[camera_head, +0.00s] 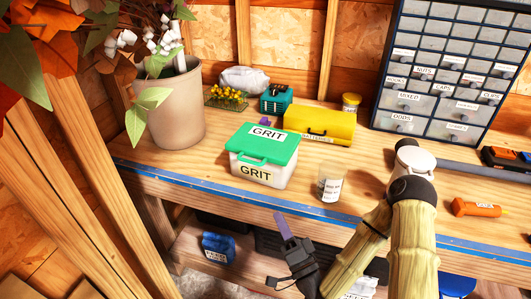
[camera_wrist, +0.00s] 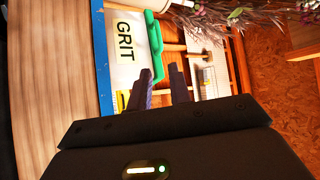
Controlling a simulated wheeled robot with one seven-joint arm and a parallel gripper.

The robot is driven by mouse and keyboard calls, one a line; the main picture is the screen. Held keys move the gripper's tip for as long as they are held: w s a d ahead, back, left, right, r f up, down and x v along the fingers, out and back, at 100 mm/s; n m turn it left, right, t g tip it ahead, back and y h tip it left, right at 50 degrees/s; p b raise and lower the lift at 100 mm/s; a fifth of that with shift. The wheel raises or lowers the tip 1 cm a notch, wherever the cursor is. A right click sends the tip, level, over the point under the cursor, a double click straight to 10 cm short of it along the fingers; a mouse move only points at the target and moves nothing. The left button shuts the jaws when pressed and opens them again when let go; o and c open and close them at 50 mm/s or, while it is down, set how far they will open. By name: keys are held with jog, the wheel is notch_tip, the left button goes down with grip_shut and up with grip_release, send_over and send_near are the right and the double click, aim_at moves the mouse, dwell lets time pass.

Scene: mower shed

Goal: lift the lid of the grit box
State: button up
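The grit box (camera_head: 258,174) is a white box marked GRIT near the front edge of the bench. Its green lid (camera_head: 282,145) lies closed on top, with a handle at the front rim. In the wrist view the box's white front (camera_wrist: 118,68) and label show at upper left, and the green lid edge and handle (camera_wrist: 157,47) lie just beyond the fingertips. My gripper (camera_head: 281,219) is in front of the bench, lower than the box. In the wrist view my gripper (camera_wrist: 159,70) has its two dark purple fingers apart, with nothing between them. It appears clear of the lid.
A white jar (camera_head: 330,184) stands right of the box, and a yellow battery case (camera_head: 327,126) behind it. A potted plant (camera_head: 172,110) is at left. A drawer cabinet (camera_head: 448,70) is at back right. An orange tool (camera_head: 475,208) lies at right. The blue-edged bench front (camera_head: 225,190) is close to my gripper.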

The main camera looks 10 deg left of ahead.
jog(key=shift+w+a, duration=0.1)
jog(key=b, duration=0.1)
send_near(252, 163)
jog(key=x, duration=0.9)
dwell(0.5)
jog(key=c, duration=0.4)
